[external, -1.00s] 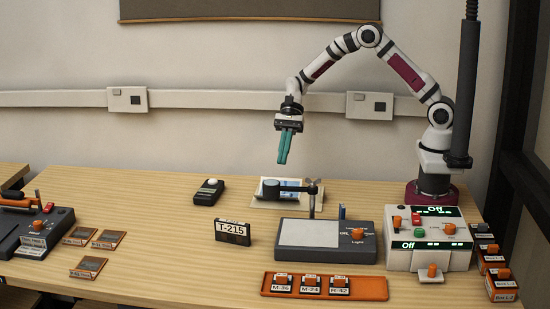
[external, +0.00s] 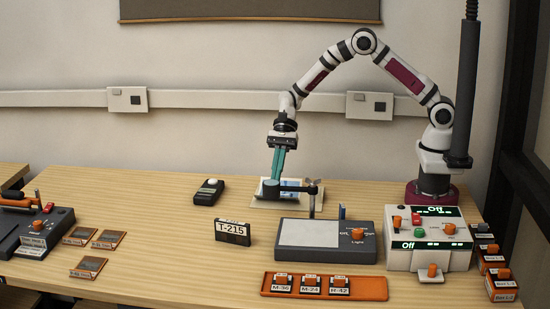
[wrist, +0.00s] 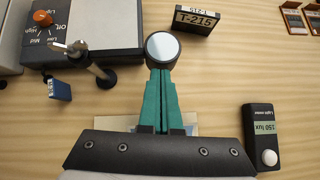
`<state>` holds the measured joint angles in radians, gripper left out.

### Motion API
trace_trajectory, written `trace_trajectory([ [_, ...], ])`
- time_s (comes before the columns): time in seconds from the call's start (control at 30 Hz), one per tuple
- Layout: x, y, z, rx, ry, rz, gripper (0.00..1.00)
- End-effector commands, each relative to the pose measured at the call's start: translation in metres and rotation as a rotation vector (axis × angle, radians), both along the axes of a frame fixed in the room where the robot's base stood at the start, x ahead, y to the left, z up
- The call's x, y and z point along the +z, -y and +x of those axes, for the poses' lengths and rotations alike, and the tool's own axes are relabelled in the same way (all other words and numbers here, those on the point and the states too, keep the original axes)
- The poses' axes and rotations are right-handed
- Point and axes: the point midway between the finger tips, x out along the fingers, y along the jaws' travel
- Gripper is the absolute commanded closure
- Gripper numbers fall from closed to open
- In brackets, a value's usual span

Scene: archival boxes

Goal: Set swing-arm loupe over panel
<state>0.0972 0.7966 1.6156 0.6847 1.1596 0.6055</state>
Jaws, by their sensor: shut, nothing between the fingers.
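The swing-arm loupe has a dark round head (external: 271,188) on a short arm, carried by a post (external: 312,203) at the back edge of the light panel (external: 306,233). The head points left, off the panel. In the wrist view the loupe's round lens (wrist: 162,47) is just beyond my fingertips, and the panel (wrist: 104,20) is at upper left. My gripper (external: 274,179) points down with teal fingers shut and empty, at the loupe head; I cannot tell whether they touch it. The fingers (wrist: 161,76) also show shut in the wrist view.
A light meter (external: 208,192) and a T-215 plate (external: 232,233) stand to the left. An orange tray (external: 373,289) is in front, a control box (external: 428,240) at right.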

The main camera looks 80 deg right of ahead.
Motion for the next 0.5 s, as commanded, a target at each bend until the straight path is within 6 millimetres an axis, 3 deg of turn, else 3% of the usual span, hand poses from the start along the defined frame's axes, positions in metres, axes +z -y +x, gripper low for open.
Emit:
trace_trajectory([
  [0.5, 0.000, -0.025, 0.009, 0.223, 0.000, 0.002, 1.00],
])
